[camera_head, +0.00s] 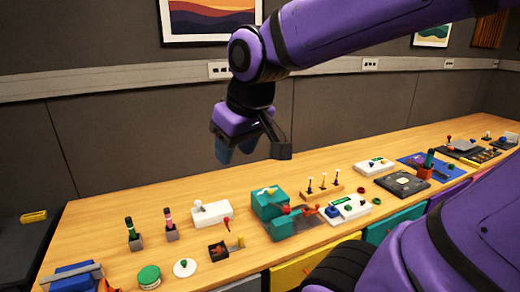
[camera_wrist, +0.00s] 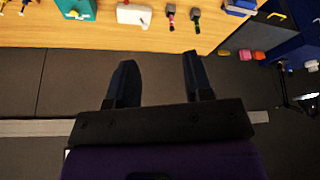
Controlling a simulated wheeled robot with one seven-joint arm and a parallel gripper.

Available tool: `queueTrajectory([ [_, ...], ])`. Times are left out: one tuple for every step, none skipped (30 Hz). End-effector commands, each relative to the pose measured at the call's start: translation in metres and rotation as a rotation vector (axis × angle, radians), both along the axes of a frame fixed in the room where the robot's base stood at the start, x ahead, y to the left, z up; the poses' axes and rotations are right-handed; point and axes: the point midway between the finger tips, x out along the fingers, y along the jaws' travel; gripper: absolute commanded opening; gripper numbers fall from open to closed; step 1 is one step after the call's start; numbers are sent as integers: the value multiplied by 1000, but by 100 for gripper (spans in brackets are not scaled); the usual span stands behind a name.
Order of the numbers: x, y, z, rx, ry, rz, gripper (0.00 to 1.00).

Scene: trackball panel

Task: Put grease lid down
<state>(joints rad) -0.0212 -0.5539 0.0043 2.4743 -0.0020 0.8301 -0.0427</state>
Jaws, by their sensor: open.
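A round green-topped tin (camera_head: 149,276) stands near the front left of the wooden table. A small white disc with a knob (camera_head: 185,267) lies just right of it. I cannot tell for sure which of them is the grease lid. My gripper (camera_head: 249,152) hangs high above the back of the table, well away from both. In the wrist view my gripper (camera_wrist: 160,76) has its two dark fingers spread, with nothing between them. Neither round thing shows in the wrist view.
Two upright handles (camera_head: 132,234) (camera_head: 170,225), a white switch box (camera_head: 211,213) and a teal block (camera_head: 270,203) stand beyond the round things. A black block with levers (camera_head: 219,250) is to their right. A blue device (camera_head: 74,277) stands at the left corner. Bare table lies behind.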

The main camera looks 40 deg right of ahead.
Motion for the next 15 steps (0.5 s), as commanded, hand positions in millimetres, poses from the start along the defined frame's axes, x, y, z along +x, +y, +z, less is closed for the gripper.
queueTrajectory([
  [-14, -1, 5, 5, -22, -13, 47],
  [-20, -2, 7, 8, -29, -21, 47],
  [-29, -3, 9, 11, -38, -30, 47],
  [-35, -3, 10, 14, -44, -37, 47],
  [-40, -4, 11, 15, -50, -42, 47],
  [-46, -4, 12, 18, -56, -48, 47],
  [-50, -4, 13, 21, -60, -52, 47],
  [-53, -5, 13, 21, -63, -56, 47],
  [-56, -5, 14, 24, -67, -61, 47],
  [-58, -5, 14, 24, -68, -63, 47],
  [-59, -5, 14, 25, -69, -65, 47],
  [-61, -5, 14, 26, -70, -66, 47],
  [-61, -5, 14, 26, -70, -66, 47],
  [-61, -5, 14, 26, -71, -66, 47],
  [-61, -5, 14, 26, -70, -66, 47],
])
